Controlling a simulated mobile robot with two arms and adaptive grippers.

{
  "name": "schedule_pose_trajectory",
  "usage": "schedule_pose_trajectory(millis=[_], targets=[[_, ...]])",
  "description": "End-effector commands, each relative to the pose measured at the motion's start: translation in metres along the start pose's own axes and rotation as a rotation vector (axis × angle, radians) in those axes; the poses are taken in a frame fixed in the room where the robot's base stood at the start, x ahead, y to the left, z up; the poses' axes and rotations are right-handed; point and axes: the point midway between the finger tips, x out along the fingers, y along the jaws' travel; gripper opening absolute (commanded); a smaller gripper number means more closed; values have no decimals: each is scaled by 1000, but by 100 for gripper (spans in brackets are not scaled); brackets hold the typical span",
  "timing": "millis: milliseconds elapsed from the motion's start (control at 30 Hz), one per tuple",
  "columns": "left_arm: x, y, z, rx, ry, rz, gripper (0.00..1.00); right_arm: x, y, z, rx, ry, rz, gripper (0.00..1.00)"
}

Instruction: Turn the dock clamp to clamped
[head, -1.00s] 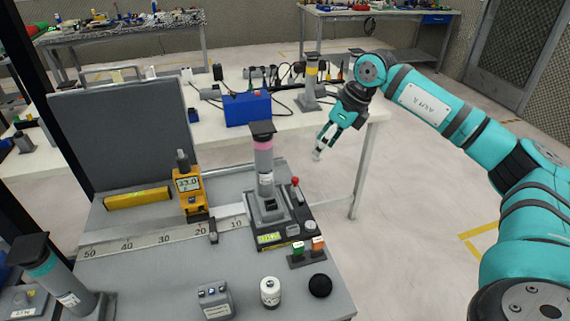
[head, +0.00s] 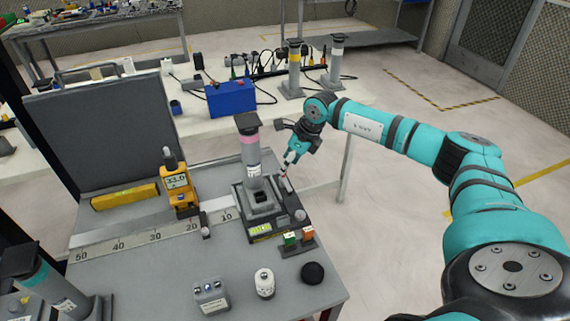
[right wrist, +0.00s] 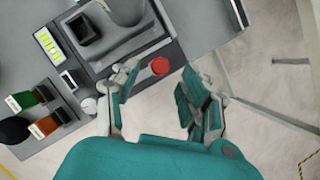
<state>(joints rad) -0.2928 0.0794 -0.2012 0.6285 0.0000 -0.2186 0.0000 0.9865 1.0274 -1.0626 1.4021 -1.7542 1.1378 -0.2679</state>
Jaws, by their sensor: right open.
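The dock (head: 262,226) is a dark base on the grey bench with a lit yellow-green display. A grey cylinder with a pink band (head: 250,142) and dark cap stands upright in it. The clamp lever is at the dock's right side; its red knob shows in the right wrist view (right wrist: 160,66). My right gripper (head: 289,163) is just above the lever, with open fingers. In the right wrist view the open fingers (right wrist: 158,82) lie on either side of the red knob. Contact cannot be told. My left gripper is not in view.
A yellow meter (head: 178,190) stands left. A blue box (head: 230,98) is on the table behind.

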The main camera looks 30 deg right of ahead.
Motion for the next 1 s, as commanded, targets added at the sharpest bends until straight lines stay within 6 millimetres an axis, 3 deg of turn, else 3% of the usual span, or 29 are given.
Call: schedule_pose_trajectory(millis=[200,533,867,1000], targets=[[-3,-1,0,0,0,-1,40,22,0,1,0,-2,1,45],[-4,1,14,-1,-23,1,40,26,0,0,0,-1,0,45],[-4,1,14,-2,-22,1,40,26,0,1,0,-2,0,3],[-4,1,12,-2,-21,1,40,26,0,1,1,-2,0,0]])
